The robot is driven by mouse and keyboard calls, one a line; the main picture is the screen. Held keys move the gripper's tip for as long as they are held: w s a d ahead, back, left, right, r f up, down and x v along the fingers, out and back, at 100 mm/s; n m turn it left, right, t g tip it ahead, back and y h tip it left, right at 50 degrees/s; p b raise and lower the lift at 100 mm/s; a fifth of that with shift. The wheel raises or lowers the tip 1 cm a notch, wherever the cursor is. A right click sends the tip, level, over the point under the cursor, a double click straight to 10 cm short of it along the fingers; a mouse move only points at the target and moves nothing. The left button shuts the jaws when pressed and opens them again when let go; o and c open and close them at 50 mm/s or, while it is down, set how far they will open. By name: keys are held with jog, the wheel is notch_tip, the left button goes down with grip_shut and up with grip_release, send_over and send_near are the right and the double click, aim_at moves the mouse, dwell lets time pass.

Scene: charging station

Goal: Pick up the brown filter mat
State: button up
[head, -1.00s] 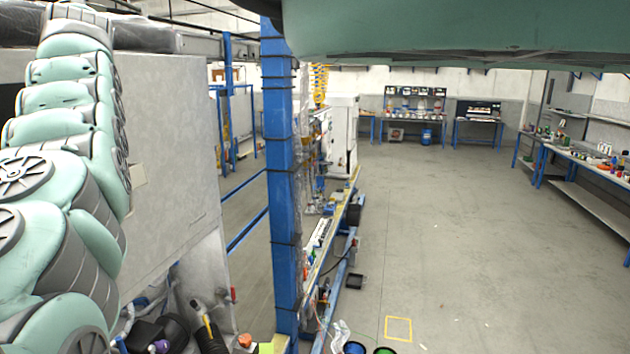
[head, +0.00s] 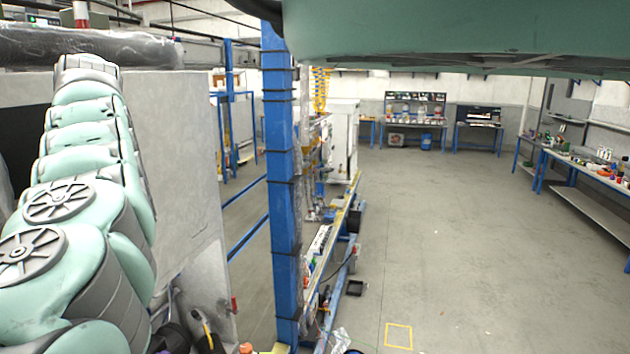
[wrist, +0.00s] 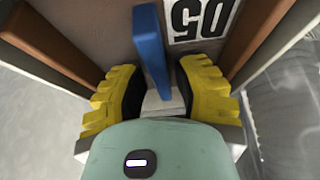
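In the wrist view my gripper (wrist: 158,72) has its two yellow ridged fingers spread apart. A narrow blue piece (wrist: 150,40) stands between them; I see no finger closed on it. A brown flat piece (wrist: 58,42) slants along the left, and another brown piece (wrist: 262,32) slants along the right. Both lie outside the fingers. I cannot tell which of them is the brown filter mat. In the head view my gripper and the brown pieces are not visible; only my arm shows at the left.
A brownish panel with an upside-down "05" label (wrist: 200,18) lies beyond the fingers. In the head view a large grey panel (head: 185,150) stands beside my arm. A blue post (head: 283,180) rises near the middle. Open floor (head: 450,220) spreads to the right, toward workbenches.

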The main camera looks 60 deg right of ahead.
grip_shut()
jog(key=shift+f+b, duration=0.1)
jog(key=shift+b, duration=0.55)
jog(key=shift+s+b, duration=0.1)
jog(key=shift+b, duration=1.15)
